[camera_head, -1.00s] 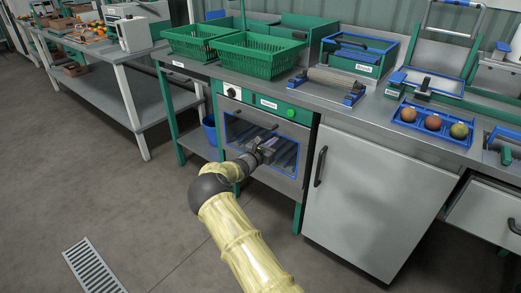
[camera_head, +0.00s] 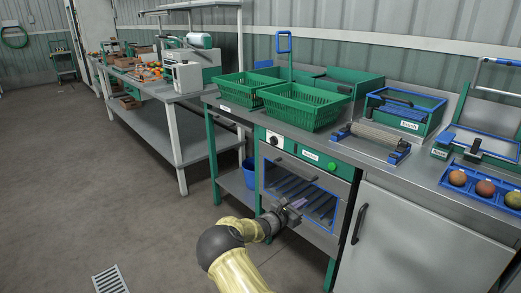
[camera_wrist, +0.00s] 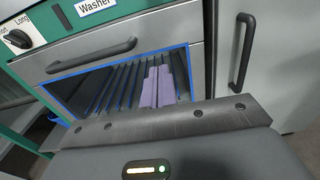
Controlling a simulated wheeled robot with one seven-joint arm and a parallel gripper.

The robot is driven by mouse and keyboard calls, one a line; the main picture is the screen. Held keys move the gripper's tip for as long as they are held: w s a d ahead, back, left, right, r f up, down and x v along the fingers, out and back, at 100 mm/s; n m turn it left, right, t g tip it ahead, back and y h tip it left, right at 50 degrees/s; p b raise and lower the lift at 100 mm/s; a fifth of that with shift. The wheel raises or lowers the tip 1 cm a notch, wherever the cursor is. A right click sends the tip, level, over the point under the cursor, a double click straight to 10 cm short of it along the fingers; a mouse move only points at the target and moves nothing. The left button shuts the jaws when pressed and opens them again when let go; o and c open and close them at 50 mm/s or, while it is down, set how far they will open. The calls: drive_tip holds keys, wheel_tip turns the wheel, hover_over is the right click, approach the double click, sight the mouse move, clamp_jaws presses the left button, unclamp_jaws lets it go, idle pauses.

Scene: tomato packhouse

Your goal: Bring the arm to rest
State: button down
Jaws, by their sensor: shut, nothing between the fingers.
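My arm, in yellow sleeves with a dark joint, reaches in from the bottom of the head view. My gripper (camera_head: 294,204) is in front of the lower part of the washer's blue-framed window (camera_head: 318,204). In the wrist view my gripper (camera_wrist: 158,84) shows two lilac fingers side by side, closed together with nothing between them. The washer door handle (camera_wrist: 92,56) lies above the fingers there. The washer front is closed, and I cannot tell the exact gap between it and the fingertips.
A grey cabinet door (camera_head: 420,235) with a dark handle (camera_head: 359,223) is right of the washer. Green baskets (camera_head: 304,108), a roller tool (camera_head: 375,138) and a blue tray (camera_head: 478,190) of round fruits stand on the counter above. The floor (camera_head: 90,190) at left is open, with a drain grate (camera_head: 110,281).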

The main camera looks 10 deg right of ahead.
drive_tip(key=s+d+f+m+g+y, duration=0.1)
drive_tip(key=s+d+m+g+y, duration=0.25)
drive_tip(key=s+m, duration=0.45)
drive_tip(key=s+d+m+g+y, duration=0.2)
drive_tip(key=s+m+g, duration=0.3)
drive_tip(key=s, duration=0.5)
drive_tip(key=s+a+r+m+y, duration=0.3)
drive_tip(key=s+a+m, duration=0.15)
drive_tip(key=s, duration=0.25)
drive_tip(key=s+a+r+m+t+y, duration=0.1)
drive_tip(key=s+a+r+m+y, duration=0.15)
drive_tip(key=s+a+m, duration=0.4)
drive_tip(key=s+a+r+m+y, duration=0.1)
drive_tip(key=s+a+r+y, duration=0.2)
drive_tip(key=s, duration=0.5)
drive_tip(key=w+p+v, duration=0.3)
drive_tip(key=p+v, duration=1.1)
drive_tip(key=p, duration=0.1)
drive_tip(key=w+d+r+p+v, duration=0.1)
drive_tip(key=w+p+v, duration=0.2)
drive_tip(key=p+v, duration=1.1)
drive_tip(key=shift+w+d+r+y+p, duration=0.2)
drive_tip(key=shift+r+y+p, duration=0.1)
drive_tip(key=shift+p, duration=0.25)
